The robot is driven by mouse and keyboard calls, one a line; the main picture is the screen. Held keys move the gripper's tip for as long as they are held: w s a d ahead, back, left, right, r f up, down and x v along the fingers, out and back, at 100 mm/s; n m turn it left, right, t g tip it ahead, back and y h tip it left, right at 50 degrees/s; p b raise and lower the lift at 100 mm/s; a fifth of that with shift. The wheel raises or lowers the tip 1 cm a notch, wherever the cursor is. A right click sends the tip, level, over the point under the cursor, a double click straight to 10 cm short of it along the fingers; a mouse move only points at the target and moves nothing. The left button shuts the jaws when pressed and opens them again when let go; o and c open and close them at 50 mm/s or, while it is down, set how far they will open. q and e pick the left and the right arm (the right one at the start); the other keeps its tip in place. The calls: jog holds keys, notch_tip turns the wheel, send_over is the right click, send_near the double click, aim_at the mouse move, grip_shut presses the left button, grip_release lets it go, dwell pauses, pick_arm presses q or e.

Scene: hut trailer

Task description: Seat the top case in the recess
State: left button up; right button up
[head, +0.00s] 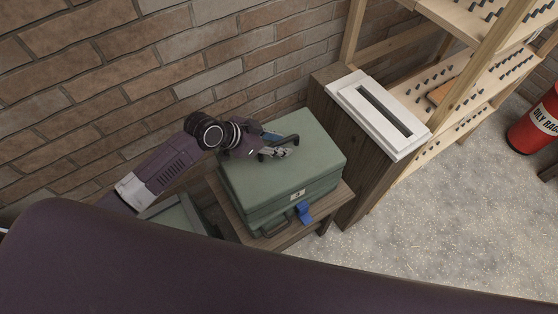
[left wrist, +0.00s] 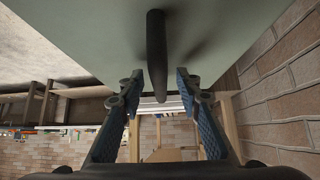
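The green top case (head: 300,150) lies flat on another green case (head: 265,220), both on a small wooden table. My left gripper (head: 277,147) is over the top case's upper face. In the left wrist view my left gripper (left wrist: 158,88) is open, its fingers apart on either side of a dark bar-like handle (left wrist: 156,50). The case's green surface (left wrist: 80,30) fills the top of that view. I cannot tell whether the fingers touch the bar. A pale block with a long dark slot (head: 345,88) sits on a wooden cabinet at right. My right gripper is out of view.
A blue tag (head: 303,212) hangs at the lower case's front. A brick wall (head: 90,70) stands close behind. Wooden shelving with dark pegs (head: 478,75) and a red can (head: 537,125) are at right. Speckled floor (head: 420,230) is clear in front.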

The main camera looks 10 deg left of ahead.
pick_arm(q)
grip_shut()
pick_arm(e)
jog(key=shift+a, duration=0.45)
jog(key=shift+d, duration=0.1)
pick_arm(q)
jog(key=shift+w+r, duration=0.2)
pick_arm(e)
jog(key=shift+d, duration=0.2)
pick_arm(q)
jog(key=shift+r, duration=0.1)
